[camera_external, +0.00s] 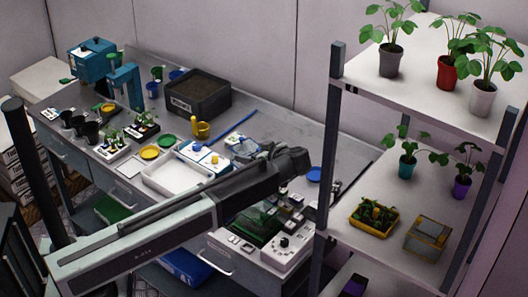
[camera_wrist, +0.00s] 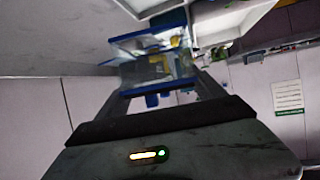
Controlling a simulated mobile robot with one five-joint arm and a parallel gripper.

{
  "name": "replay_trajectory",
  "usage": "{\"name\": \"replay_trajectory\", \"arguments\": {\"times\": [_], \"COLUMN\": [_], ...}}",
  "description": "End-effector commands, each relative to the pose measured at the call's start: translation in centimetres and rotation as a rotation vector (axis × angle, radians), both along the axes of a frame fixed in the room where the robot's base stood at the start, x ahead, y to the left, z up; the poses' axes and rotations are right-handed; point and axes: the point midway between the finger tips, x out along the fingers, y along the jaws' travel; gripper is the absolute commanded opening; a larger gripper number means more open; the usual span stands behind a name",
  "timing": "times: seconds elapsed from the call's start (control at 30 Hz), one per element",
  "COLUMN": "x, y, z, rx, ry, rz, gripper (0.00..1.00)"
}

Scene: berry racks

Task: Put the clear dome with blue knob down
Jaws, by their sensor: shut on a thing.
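The clear dome with blue knob (camera_wrist: 150,68) is in the wrist view, between the two fingers of my gripper (camera_wrist: 157,88). Its walls are see-through with blue edging, and yellow shows through them. The blue knob (camera_wrist: 152,101) is on the side nearest the wrist. My gripper is shut on the dome. In the external view my gripper (camera_external: 249,155) is over the bench, pointing left from the wrist. A pale see-through shape shows at its tip, but the contact is partly hidden there. I cannot tell whether the dome touches the bench.
A white tray (camera_external: 150,182) and a blue-edged white box (camera_external: 190,150) lie left of my gripper on the bench (camera_external: 300,142). A dark soil bin (camera_external: 207,105) stands behind. A control panel (camera_external: 284,243) is in front. A plant rack (camera_external: 323,185) stands right.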

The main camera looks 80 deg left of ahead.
Motion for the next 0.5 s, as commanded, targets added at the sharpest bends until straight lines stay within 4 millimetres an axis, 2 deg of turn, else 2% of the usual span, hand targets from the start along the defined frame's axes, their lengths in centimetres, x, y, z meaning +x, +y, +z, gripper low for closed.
{"name": "replay_trajectory", "arguments": {"times": [0.03,0.13,0.23,0.37,0.5], "x": [-0.2,0.2,0.5,0.8,2.7], "y": [0.2,0.8,1.2,1.5,3.3], "z": [-2.3,-4.0,-4.7,-4.4,-4.6], "rx": [0.005,0.017,0.026,0.028,0.028], "ry": [0.000,0.002,0.005,0.005,0.005], "rz": [-0.029,-0.095,-0.141,-0.155,-0.153], "gripper": [0.09,0.09,0.09,0.09,0.09]}}
